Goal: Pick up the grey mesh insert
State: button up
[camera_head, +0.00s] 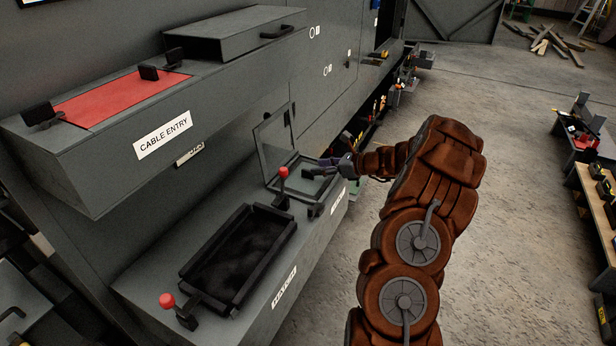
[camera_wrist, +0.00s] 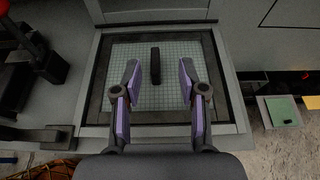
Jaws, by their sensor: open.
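The grey mesh insert (camera_wrist: 160,100) lies flat inside a dark square frame (camera_wrist: 218,80) in the wrist view. A short black upright handle (camera_wrist: 155,66) stands near its middle. My gripper (camera_wrist: 160,70) is open above the insert, with one purple-padded finger on each side of the handle and gaps on both sides. How far the fingertips are above the mesh is hard to tell. In the head view my gripper (camera_head: 335,164) is at the far opening of the lower ledge, and the insert is mostly too small to make out.
A hinged lid (camera_head: 272,142) stands open behind the frame. A red-knobbed clamp (camera_head: 283,174) is close by, with another (camera_head: 167,301) past the dark rectangular tray (camera_head: 282,243). The CABLE ENTRY box (camera_head: 165,138) overhangs at left.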

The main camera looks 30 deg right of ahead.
aim_at(309, 171)
jog(key=x, duration=0.2)
jog(key=p+x, duration=0.1)
jog(key=x, duration=0.1)
jog(key=shift+s+a+f, duration=0.25)
jog(key=shift+a+f, duration=0.05)
jog(key=shift+w+a+f, duration=0.3)
jog(key=shift+w, duration=0.3)
grip_shut()
